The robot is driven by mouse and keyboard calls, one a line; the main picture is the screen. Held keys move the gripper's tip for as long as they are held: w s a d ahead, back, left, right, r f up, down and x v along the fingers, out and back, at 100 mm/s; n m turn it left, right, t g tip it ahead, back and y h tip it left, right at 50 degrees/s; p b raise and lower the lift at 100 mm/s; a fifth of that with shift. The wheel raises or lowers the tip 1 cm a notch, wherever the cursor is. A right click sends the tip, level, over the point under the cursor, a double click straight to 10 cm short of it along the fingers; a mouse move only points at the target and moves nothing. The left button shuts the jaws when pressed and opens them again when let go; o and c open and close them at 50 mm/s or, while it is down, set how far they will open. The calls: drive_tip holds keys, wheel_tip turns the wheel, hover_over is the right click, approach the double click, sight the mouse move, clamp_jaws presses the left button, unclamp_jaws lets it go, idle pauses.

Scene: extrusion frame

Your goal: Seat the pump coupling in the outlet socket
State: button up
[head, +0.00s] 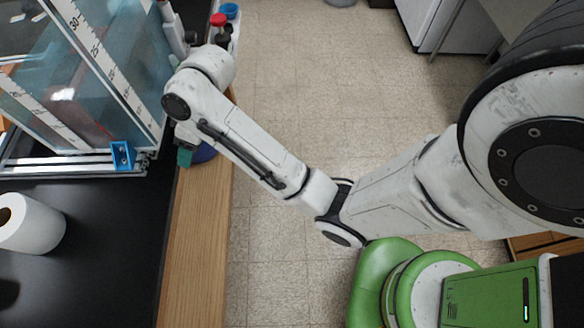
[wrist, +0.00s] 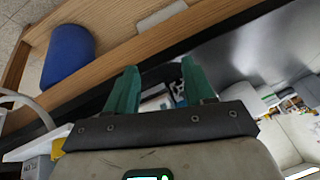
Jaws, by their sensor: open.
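My gripper (wrist: 158,72) shows in the wrist view with its two green fingers spread apart. Nothing is clearly held between them. In the head view a green finger (head: 185,157) shows beside the bench's wooden edge, below my arm; the rest of the gripper is hidden. I cannot pick out the pump coupling or the outlet socket for certain in either view. A blue bracket (head: 122,155) sits on the front rail of the aluminium extrusion frame (head: 70,163), near its right corner. My gripper is to the right of that corner, apart from the bracket.
A clear tank with ruler strips (head: 100,62) stands within the frame. A white paper roll (head: 38,224) lies on the black bench top (head: 110,240). Bottles, one red-capped (head: 218,20), stand behind my wrist. A blue cylinder (wrist: 67,55) shows in the wrist view.

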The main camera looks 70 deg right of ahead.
drive_tip(key=s+f+m+g+h, duration=0.1)
drive_tip(key=s+f, duration=0.4)
drive_tip(key=s, duration=0.6)
drive_tip(key=s+f+m+g+h, duration=0.1)
drive_tip(key=s+f, duration=0.3)
drive_tip(key=s, duration=0.8)
drive_tip(key=shift+s+a+f+g+h, duration=0.2)
drive_tip(key=shift+s+f+g+h, duration=0.15)
drive_tip(key=shift+g+h, duration=0.3)
drive_tip(key=shift+w, duration=0.1)
drive_tip(key=shift+c, duration=0.4)
